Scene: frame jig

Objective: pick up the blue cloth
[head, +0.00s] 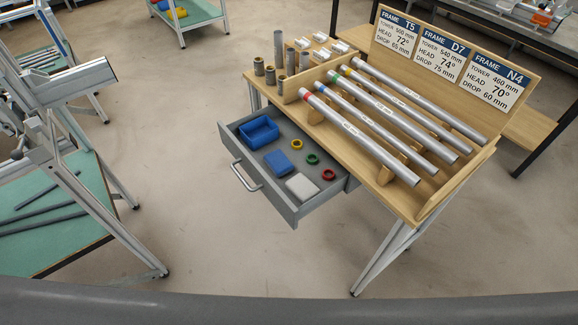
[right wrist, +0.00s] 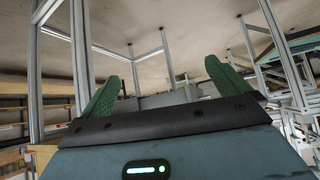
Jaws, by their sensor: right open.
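The blue cloth (head: 278,163) is a small folded square lying flat in the open grey drawer (head: 293,217) under the wooden bench. In the drawer it lies between a blue bin (head: 259,133) and a folded whitish cloth (head: 302,186). My right gripper (right wrist: 164,84) shows only in the right wrist view, its two green fingers wide apart with nothing between them. The blue cloth cannot be made out in that view. Neither gripper shows in the head view.
Yellow, green and red rings (head: 313,159) lie right of the cloth in the drawer. The drawer handle (head: 246,177) faces front left. Coloured-band tubes (head: 360,138) rest on the bench top (head: 403,207). A green-topped stand (head: 60,237) is at left; open floor lies between.

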